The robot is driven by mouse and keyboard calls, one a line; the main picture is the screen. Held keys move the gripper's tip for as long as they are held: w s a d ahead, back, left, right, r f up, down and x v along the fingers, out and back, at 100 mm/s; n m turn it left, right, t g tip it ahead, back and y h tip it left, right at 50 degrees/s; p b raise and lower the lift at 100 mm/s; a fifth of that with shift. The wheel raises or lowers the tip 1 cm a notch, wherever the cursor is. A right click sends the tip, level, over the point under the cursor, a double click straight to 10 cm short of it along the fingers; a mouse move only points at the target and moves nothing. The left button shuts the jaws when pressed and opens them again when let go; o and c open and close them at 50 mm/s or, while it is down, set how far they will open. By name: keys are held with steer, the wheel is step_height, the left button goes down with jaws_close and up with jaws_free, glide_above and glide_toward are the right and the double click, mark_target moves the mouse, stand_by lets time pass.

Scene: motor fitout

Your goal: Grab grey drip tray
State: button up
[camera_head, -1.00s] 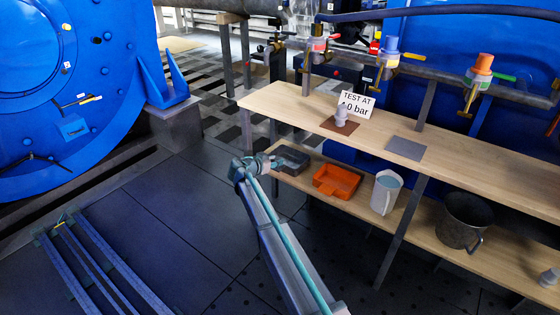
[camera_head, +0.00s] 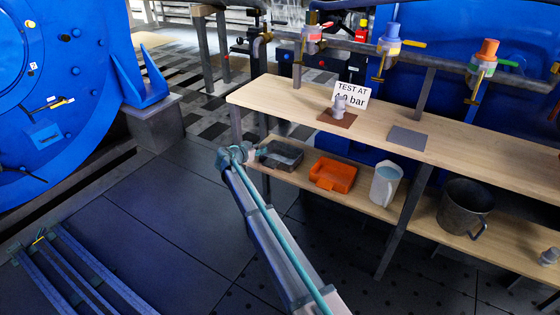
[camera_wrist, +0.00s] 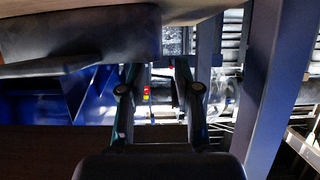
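The grey drip tray (camera_head: 287,148) is a dark, shallow, open box on the left end of the lower wooden shelf, left of an orange tray. My gripper (camera_head: 260,153) is at its left end, close to the rim; I cannot tell if they touch. In the wrist view, my gripper (camera_wrist: 160,85) has its two fingers spread apart with nothing held between them. A dark grey body (camera_wrist: 95,38) beside the fingers at upper left looks like the tray, near a wooden board.
A table leg (camera_head: 404,222) stands in front.

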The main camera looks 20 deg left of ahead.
steer(key=b+x, duration=0.2)
steer(key=x, duration=0.2)
steer(key=shift+w+a+f, duration=0.15)
steer(key=shift+w+f, duration=0.1)
steer(key=shift+w, duration=0.35)
jaws_close()
